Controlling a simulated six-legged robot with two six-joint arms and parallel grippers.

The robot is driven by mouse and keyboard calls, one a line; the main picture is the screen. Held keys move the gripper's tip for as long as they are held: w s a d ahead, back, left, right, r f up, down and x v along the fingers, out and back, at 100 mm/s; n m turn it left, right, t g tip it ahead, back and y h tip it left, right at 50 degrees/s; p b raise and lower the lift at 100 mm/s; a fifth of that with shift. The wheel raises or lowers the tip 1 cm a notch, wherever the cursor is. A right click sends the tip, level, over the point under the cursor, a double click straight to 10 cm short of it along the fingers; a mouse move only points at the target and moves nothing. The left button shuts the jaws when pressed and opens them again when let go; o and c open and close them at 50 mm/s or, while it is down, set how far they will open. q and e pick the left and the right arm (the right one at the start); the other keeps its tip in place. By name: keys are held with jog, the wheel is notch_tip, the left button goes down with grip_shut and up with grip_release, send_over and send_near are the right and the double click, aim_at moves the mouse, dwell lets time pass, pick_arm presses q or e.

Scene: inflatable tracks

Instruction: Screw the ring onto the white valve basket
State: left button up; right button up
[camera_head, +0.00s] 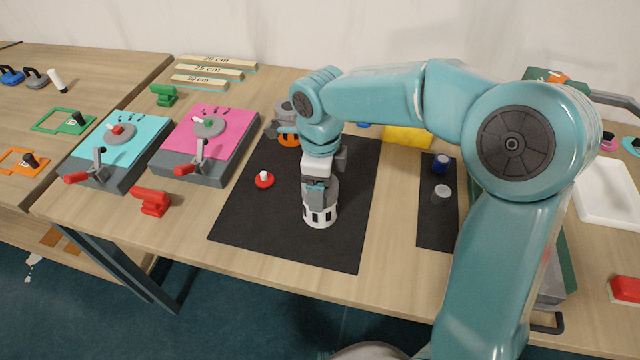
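The white valve basket (320,213), with dark slots in its side, stands upright on the black mat (285,225). My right gripper (320,192) points down directly over the basket, with its grey fingers at the basket's top. The fingers and wrist hide the top, so I cannot tell whether they grip it or a ring there. No separate ring can be made out clearly. A red disc with a white knob (264,180) lies on the mat to the left. An orange part (289,139) shows behind my wrist, partly hidden. My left gripper is not in view.
Left of the mat stand a pink-topped box (222,125) and a cyan-topped box (85,140), both with red-handled levers. A red piece (151,202) lies near the front edge. On the right, a narrow black mat (432,225) holds a blue and a grey cylinder.

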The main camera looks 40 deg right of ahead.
jog(key=shift+f+m+b, duration=0.15)
jog(key=shift+m+b, duration=0.15)
jog(key=shift+m, duration=1.2)
jog(key=shift+m+b, duration=0.75)
jog(key=shift+m, duration=0.35)
jog(key=shift+w+b, duration=0.2)
jog(key=shift+b, duration=2.3)
jog(key=shift+s+m+b, duration=0.2)
jog(key=shift+m+b, duration=0.2)
jog(key=shift+b, duration=1.35)
jog(key=o, duration=1)
